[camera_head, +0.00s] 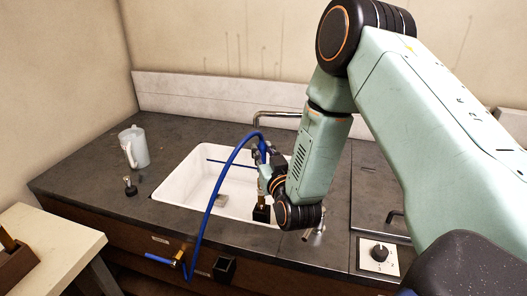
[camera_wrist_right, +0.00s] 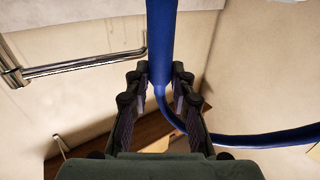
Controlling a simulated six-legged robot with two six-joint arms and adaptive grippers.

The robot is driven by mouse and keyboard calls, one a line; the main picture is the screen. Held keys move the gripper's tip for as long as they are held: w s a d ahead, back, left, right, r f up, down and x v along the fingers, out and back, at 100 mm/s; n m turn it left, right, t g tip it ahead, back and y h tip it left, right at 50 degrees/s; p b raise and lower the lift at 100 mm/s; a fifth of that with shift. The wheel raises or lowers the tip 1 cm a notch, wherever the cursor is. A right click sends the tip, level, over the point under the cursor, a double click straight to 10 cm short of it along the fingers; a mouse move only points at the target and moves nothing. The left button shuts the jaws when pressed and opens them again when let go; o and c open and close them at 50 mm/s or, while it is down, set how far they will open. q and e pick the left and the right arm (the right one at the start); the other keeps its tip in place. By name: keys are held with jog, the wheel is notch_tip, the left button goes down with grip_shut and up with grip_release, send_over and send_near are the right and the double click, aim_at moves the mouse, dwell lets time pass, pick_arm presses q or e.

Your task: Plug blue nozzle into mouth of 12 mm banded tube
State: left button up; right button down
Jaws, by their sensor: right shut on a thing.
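My right gripper (camera_head: 266,157) is above the front right of the sink. It also shows in the right wrist view (camera_wrist_right: 158,80), where its fingers are shut on the blue nozzle (camera_wrist_right: 161,40). A blue hose (camera_head: 211,201) arcs from the nozzle end over the sink's front edge to a brass fitting (camera_head: 179,259) on the cabinet front. Below the gripper, a short brass-coloured tube (camera_head: 262,200) stands in a black block (camera_head: 261,214) at the sink's front edge. Its bands and mouth cannot be made out. My left gripper is not in view.
The white sink (camera_head: 178,187) has a thin blue rod (camera_head: 228,163) across it and a metal faucet (camera_head: 275,114) behind. A translucent jug (camera_head: 134,148) and a small black object (camera_head: 130,187) stand left on the dark counter (camera_head: 85,175). A knob panel (camera_head: 378,255) is at right.

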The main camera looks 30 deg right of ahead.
jog(key=shift+s+a+f, duration=0.1)
jog(key=shift+f, duration=0.25)
jog(key=shift+f+b, duration=0.4)
jog(key=shift+b, duration=0.15)
jog(key=shift+f+b, duration=0.4)
jog(key=shift+f, duration=0.1)
jog(key=c, duration=1.1)
grip_release()
jog(key=v, duration=1.2)
